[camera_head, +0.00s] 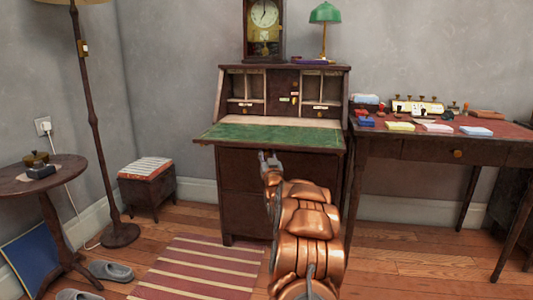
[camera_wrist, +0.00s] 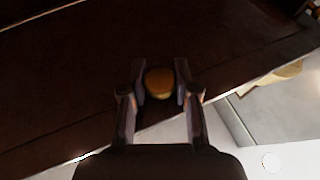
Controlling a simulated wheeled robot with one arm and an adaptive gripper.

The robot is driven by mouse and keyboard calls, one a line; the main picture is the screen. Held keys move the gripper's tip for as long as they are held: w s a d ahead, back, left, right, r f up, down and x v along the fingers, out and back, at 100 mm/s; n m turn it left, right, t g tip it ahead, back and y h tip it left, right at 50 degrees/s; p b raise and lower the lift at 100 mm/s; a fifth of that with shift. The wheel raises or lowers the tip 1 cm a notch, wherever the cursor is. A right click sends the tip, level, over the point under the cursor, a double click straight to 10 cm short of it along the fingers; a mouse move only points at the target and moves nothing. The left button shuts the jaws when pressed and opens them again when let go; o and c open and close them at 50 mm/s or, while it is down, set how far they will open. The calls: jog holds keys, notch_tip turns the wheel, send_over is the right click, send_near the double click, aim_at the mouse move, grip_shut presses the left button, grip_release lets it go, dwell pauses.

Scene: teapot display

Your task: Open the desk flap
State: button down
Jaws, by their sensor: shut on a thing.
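The desk flap (camera_head: 265,134) of the dark wooden desk (camera_head: 245,185) is folded down and lies about level, green inner surface up. The pigeonholes (camera_head: 245,90) behind it are exposed. My gripper (camera_head: 269,159) is just below the flap's front edge in the head view. In the wrist view, a round brass knob (camera_wrist: 159,83) on a dark wooden face sits between the fingers of my gripper (camera_wrist: 160,90), which is shut on it. The knob is hidden in the head view.
A clock (camera_head: 264,30) and a green lamp (camera_head: 325,20) stand on the desk. A side table (camera_head: 445,142) with small boxes is close at right. A stool (camera_head: 147,188), floor lamp (camera_head: 97,120) and round table (camera_head: 40,182) are at left. A striped rug (camera_head: 200,270) lies in front.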

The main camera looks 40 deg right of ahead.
aim_at(266, 141)
jog(key=shift+m+g+y, duration=0.4)
jog(key=shift+m+g, duration=0.2)
jog(key=shift+g, duration=0.3)
notch_tip(266, 141, up, 6)
jog(key=p, duration=0.5)
jog(key=shift+s+a+f, duration=0.1)
jog(key=shift+s+a, duration=0.05)
jog(key=shift+f, duration=0.1)
jog(key=c, duration=0.9)
grip_release()
jog(key=shift+o, duration=0.2)
jog(key=v, duration=1.2)
jog(key=shift+f, duration=0.1)
